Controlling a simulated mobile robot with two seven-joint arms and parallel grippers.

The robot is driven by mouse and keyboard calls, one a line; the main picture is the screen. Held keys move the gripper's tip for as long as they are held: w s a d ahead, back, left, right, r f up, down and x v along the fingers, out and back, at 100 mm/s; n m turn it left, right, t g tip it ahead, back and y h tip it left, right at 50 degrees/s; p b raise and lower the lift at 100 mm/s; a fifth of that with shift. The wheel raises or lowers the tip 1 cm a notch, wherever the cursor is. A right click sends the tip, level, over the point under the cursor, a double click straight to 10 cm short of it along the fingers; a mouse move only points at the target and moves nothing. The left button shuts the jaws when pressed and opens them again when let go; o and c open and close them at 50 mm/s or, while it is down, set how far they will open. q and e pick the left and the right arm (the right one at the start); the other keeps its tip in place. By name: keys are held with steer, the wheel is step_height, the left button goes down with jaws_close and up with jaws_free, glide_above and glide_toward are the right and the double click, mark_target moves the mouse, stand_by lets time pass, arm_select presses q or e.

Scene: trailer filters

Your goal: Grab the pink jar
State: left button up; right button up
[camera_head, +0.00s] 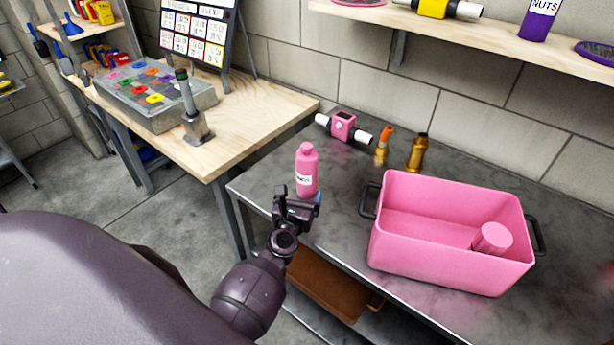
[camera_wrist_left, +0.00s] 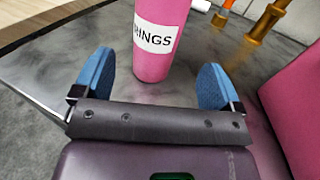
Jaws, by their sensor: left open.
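The pink jar (camera_head: 307,172) stands upright on the grey metal table, near its left corner. In the left wrist view the jar (camera_wrist_left: 158,48) has a white label ending in "INGS", and its top is cut off. My left gripper (camera_head: 297,201) is in front of the jar. In the left wrist view its two blue fingertips (camera_wrist_left: 152,78) are spread wide, with the jar just beyond and between them. Nothing is held. My right gripper is not seen.
A pink bin (camera_head: 400,250) with a pink cylinder (camera_head: 492,238) inside stands to the right on the table. A wooden bench (camera_head: 240,120) stands at left, and a shelf (camera_head: 490,30) hangs above.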

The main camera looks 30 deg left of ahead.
mark_target(304, 181)
arm_select(q)
steer(key=shift+x, duration=1.15)
steer(key=x, duration=0.3)
steer(key=shift+w+a, duration=0.3)
steer(key=shift+a, duration=0.05)
steer(key=shift+w+a, duration=0.2)
steer(key=shift+w, duration=0.5)
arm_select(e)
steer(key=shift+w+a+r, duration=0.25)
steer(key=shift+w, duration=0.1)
